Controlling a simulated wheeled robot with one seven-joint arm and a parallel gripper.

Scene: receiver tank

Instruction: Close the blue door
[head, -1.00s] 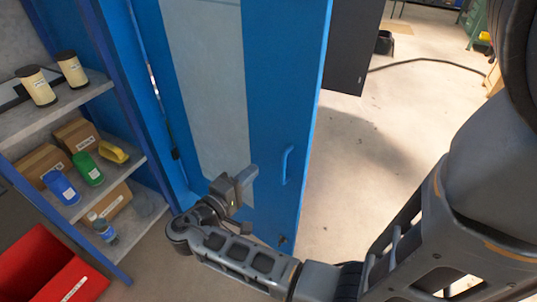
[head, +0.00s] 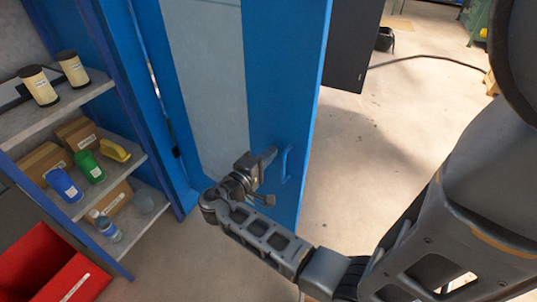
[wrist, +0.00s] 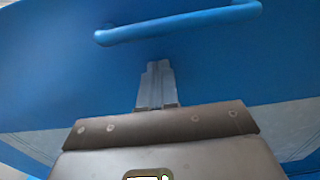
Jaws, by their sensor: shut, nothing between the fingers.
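The blue door (head: 268,90) with a pale panel stands open in the head view, its hinge side at the left by the blue cabinet frame. Its blue handle (head: 285,164) is on the right part of the door. My gripper (head: 270,154) is in front of the door, just left of the handle in the head view. In the wrist view the fingers of my gripper (wrist: 157,68) are together and empty, pointing at the blue surface just below the handle (wrist: 180,24). I cannot tell whether they touch the door.
A shelf (head: 90,195) with bottles, boxes and cylinders stands at the left. A red bin (head: 50,270) is on the floor at the lower left. Open floor (head: 380,150) lies right of the door, with a black cable (head: 430,58) farther back.

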